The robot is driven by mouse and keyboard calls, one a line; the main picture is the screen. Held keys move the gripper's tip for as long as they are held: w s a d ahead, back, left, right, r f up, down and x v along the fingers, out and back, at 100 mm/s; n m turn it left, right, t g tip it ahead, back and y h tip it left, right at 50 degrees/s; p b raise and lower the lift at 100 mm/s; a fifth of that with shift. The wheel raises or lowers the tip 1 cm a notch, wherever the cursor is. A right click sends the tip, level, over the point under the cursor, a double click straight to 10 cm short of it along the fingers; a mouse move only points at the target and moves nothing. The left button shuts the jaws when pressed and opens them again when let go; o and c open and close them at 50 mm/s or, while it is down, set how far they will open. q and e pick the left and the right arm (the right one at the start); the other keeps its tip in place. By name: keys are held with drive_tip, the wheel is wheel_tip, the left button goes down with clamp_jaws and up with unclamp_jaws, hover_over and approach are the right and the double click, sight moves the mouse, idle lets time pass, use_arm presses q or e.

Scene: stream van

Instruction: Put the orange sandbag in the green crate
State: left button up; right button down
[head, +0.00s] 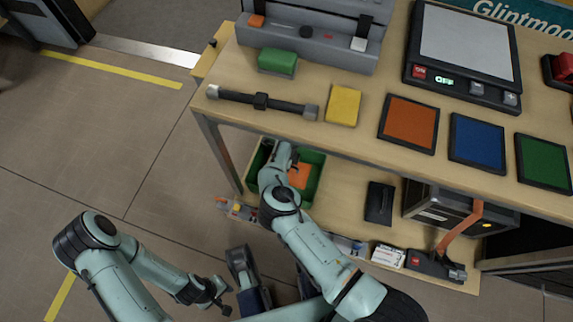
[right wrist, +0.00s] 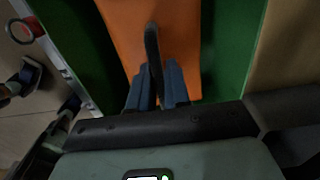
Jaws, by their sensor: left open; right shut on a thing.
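The orange sandbag (head: 299,176) lies inside the green crate (head: 315,180) on the lower shelf, partly hidden by my right arm. In the right wrist view the orange sandbag (right wrist: 190,35) lies between the crate's green walls (right wrist: 232,45). My right gripper (right wrist: 157,88) is over the crate with its blue fingers shut on a dark strap-like part of the sandbag. In the head view the right fingertips are mostly hidden by the arm. My left gripper (head: 224,295) is open and empty, low over the floor, away from the crate.
The upper tabletop (head: 220,85) overhangs the shelf behind the crate. On it are a dark bar (head: 262,101), a yellow block (head: 343,105), a green block (head: 277,61) and coloured pads. A black case (head: 425,207) and an orange-handled tool (head: 460,228) stand right of the crate.

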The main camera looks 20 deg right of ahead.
drive_tip(key=shift+w+f, duration=0.1)
drive_tip(key=shift+f, duration=0.35)
idle(0.3)
drive_tip(key=c, duration=1.1)
unclamp_jaws()
drive_tip(key=shift+r, duration=0.55)
use_arm(q)
drive_tip(key=w+r+t+p, duration=0.2)
drive_tip(key=w+r+p, duration=0.1)
drive_tip(key=w, duration=0.3)
drive_tip(key=shift+w+d+r+t, duration=0.25)
drive_tip(key=shift+d+r+t, duration=0.05)
drive_tip(key=shift+d+r, duration=0.1)
use_arm(e)
wheel_tip(320, 180, up, 12)
drive_tip(key=shift+r, duration=0.1)
use_arm(q)
drive_tip(key=shift+f, duration=0.1)
